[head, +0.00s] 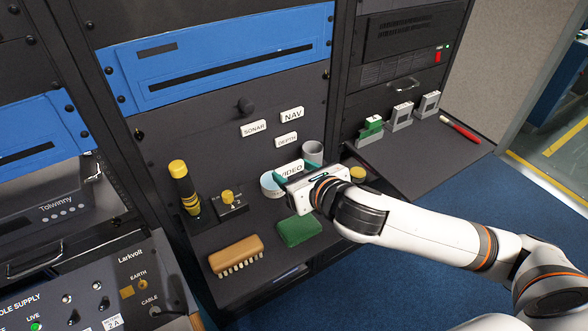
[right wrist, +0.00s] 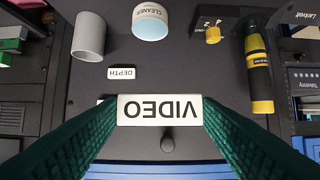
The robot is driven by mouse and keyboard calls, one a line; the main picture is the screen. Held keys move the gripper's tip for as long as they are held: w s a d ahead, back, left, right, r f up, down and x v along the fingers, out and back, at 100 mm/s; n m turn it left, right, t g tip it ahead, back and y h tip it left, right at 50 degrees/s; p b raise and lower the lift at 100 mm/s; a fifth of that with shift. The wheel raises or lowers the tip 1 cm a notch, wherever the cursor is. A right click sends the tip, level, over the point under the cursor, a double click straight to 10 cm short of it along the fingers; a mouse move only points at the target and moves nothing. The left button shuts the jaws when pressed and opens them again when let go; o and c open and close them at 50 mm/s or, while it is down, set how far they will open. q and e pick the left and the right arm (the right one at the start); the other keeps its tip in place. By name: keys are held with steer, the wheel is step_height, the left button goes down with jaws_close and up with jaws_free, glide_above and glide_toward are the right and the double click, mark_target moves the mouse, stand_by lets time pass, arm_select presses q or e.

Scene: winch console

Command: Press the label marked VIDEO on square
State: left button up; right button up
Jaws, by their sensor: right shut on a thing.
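The VIDEO label (head: 291,169) is a small white plate with black letters. My right gripper (head: 289,172) is shut on it, in front of the dark console panel (head: 200,130). In the right wrist view the label (right wrist: 160,110) is upside down and level, held at its two ends between the green fingers. It appears apart from the panel, though the gap is hard to judge. On the panel are the SONAR (head: 254,128), NAV (head: 292,114) and DEPTH (head: 286,140) labels. I cannot make out a marked square. My left gripper is not in view.
A dark knob (head: 245,105) sticks out of the panel. On the shelf stand a grey cup (head: 312,151), a white CLEANER tin (right wrist: 151,20), a yellow-black torch (head: 184,187) and a yellow-knobbed switch (head: 229,199). A brush (head: 236,254) and green pad (head: 299,230) lie in front.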

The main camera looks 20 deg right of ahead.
steer(key=shift+s+d, duration=0.25)
steer(key=shift+s, duration=0.95)
steer(key=shift+s+d, duration=0.2)
steer(key=shift+s, duration=1)
